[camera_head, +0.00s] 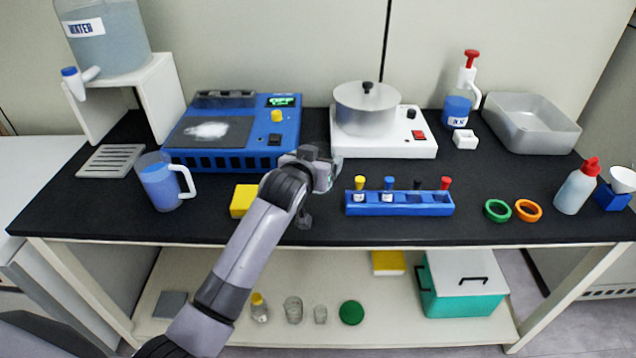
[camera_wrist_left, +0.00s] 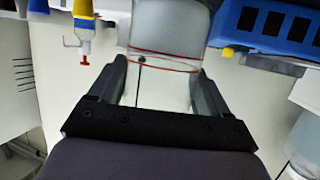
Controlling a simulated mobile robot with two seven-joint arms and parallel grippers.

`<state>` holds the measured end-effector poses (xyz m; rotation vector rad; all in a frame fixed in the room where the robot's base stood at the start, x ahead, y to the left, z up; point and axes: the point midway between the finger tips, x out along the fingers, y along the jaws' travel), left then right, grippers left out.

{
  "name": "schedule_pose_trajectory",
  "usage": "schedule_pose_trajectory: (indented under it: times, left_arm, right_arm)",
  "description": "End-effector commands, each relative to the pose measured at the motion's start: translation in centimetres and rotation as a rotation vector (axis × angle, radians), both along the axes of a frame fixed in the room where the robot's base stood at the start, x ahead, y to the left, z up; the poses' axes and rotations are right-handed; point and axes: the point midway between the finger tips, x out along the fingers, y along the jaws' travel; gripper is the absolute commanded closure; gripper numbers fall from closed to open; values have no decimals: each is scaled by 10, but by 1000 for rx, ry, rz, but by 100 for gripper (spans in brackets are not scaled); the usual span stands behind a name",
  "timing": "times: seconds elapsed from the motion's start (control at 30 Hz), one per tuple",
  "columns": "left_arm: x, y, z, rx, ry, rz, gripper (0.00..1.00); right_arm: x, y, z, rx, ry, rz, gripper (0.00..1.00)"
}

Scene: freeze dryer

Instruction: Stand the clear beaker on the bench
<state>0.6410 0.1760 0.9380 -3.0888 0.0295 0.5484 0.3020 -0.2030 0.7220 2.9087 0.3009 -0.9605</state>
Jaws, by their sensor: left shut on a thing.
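My left gripper (camera_head: 322,178) is above the front half of the black bench top, between the blue machine and the blue vial rack. In the left wrist view its two fingers (camera_wrist_left: 163,85) are shut on a see-through thing with thin red lines, which looks like the clear beaker (camera_wrist_left: 165,72). In the head view the wrist and fingers hide most of it, so its tilt is hard to tell. The bench (camera_head: 330,232) lies below the gripper. My right gripper is not in view.
A yellow block (camera_head: 243,200) and a blue jug (camera_head: 162,182) stand left of the gripper. The vial rack (camera_head: 400,204) stands to its right, and the white hot plate (camera_head: 385,147) with a metal pot (camera_head: 366,108) behind. Bare bench shows in front of the rack.

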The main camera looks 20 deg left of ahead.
Motion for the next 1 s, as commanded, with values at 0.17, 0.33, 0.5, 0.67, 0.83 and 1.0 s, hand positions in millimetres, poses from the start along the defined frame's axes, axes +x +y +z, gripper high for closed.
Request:
schedule_pose_trajectory:
  times: [0.17,0.33,0.5,0.67,0.83,1.0]
  left_arm:
    - [0,0,-18,-1,-4,-1,62]
    - [0,0,-38,0,0,0,62]
    - [0,0,-59,0,-3,0,62]
    - [0,0,-63,-1,-5,-1,62]
    - [0,0,-63,-1,-5,-1,62]
    - [0,0,-67,-1,-1,0,12]
  right_arm:
    - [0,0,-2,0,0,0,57]
    - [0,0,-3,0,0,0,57]
    - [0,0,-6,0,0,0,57]
    - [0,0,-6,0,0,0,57]
    - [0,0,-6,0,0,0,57]
    - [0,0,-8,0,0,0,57]
